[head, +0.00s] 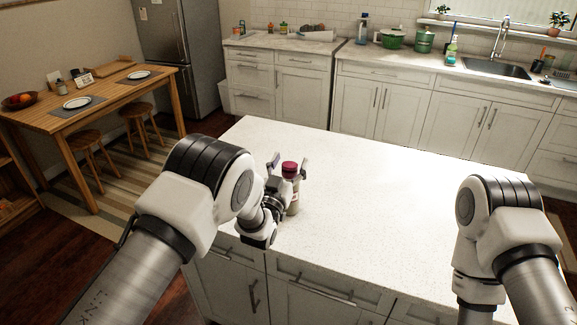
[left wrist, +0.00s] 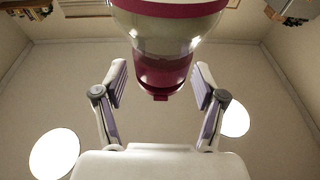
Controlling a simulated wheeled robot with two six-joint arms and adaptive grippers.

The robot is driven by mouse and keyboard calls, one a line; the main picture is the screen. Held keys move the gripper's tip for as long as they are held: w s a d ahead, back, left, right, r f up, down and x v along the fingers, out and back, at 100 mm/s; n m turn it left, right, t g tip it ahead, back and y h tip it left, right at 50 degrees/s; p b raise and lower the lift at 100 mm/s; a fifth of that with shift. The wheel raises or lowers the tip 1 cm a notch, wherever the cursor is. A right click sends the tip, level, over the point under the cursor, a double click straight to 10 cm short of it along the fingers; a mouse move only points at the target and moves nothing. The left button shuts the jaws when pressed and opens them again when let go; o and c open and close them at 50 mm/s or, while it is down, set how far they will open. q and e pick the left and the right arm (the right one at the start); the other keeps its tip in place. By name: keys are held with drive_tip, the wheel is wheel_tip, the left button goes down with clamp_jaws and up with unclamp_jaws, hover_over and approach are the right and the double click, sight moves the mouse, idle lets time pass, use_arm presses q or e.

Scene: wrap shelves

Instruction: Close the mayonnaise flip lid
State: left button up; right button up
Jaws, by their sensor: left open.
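The mayonnaise bottle (head: 294,196) stands upright on the white island near its front edge, with a dark red cap (head: 290,168) on top. My left gripper (head: 289,160) is open, with one finger on each side of the cap. In the left wrist view the bottle (left wrist: 165,35) comes in from the top edge, and its red cap (left wrist: 162,72) lies between the spread fingers of the gripper (left wrist: 160,80), with a gap on both sides. A small tab shows at the cap's end. I cannot tell how far the flip lid stands open. My right gripper is out of view.
The white island top (head: 400,185) is clear around the bottle and to its right. A wooden table (head: 95,92) with place settings and stools stands at the far left. Counters with a sink (head: 495,68) and a green pot (head: 393,39) line the back wall.

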use_arm(q)
drive_tip(key=v, duration=1.2)
drive_tip(key=shift+w+f, duration=0.1)
drive_tip(key=shift+c, duration=0.3)
